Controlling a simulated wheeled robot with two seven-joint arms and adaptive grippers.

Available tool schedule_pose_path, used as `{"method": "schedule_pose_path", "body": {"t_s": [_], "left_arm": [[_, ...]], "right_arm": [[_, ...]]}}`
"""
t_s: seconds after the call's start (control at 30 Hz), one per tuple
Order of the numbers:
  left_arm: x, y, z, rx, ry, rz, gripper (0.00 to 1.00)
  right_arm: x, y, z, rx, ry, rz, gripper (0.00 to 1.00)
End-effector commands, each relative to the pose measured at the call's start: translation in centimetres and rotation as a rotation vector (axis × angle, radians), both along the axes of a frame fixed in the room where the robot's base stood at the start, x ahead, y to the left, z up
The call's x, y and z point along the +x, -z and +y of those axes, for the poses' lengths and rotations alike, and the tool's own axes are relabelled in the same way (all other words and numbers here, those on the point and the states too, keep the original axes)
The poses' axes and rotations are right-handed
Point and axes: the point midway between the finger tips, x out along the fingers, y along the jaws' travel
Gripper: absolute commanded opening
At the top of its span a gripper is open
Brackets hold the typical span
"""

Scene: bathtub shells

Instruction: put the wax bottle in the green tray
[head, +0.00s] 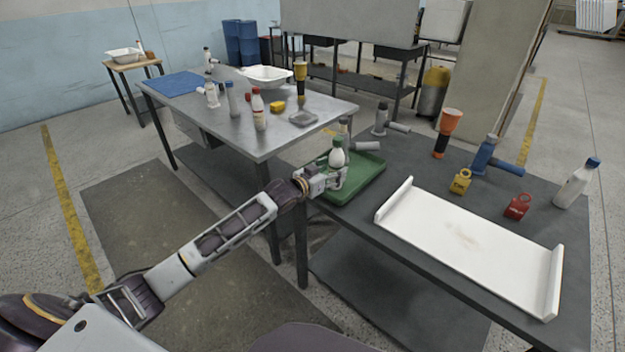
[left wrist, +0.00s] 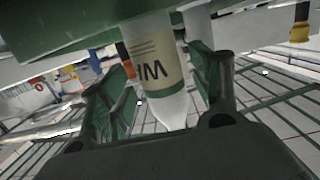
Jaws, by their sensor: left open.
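The wax bottle (head: 338,158) is white with a green top and stands upright at the left part of the green tray (head: 368,178). In the left wrist view, which looks upside down, the bottle (left wrist: 158,75) shows a cream label with dark letters. Its lower end meets the green tray (left wrist: 75,25) there. My left gripper (head: 336,178) is open, with one finger on each side of the bottle (left wrist: 160,100). I cannot tell whether the fingers touch it. The bottle's cap is hidden in the wrist view. My right gripper is not in view.
A white shelf-like panel (head: 470,240) lies on the dark table. The metal table (head: 200,108) holds several bottles.

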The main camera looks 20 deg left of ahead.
Motion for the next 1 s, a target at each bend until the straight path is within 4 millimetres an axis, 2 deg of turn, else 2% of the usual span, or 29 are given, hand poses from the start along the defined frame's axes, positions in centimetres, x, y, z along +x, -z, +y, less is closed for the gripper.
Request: {"method": "schedule_pose_path", "body": {"t_s": [0.47, 1.0], "left_arm": [[-3.6, -0.6, 1.3, 0.002, 0.0, -0.001, 0.63], [-7.3, -1.2, 2.6, 0.001, 0.0, 0.0, 0.63]], "right_arm": [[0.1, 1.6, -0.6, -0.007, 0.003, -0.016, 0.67], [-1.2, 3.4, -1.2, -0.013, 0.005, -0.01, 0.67]]}}
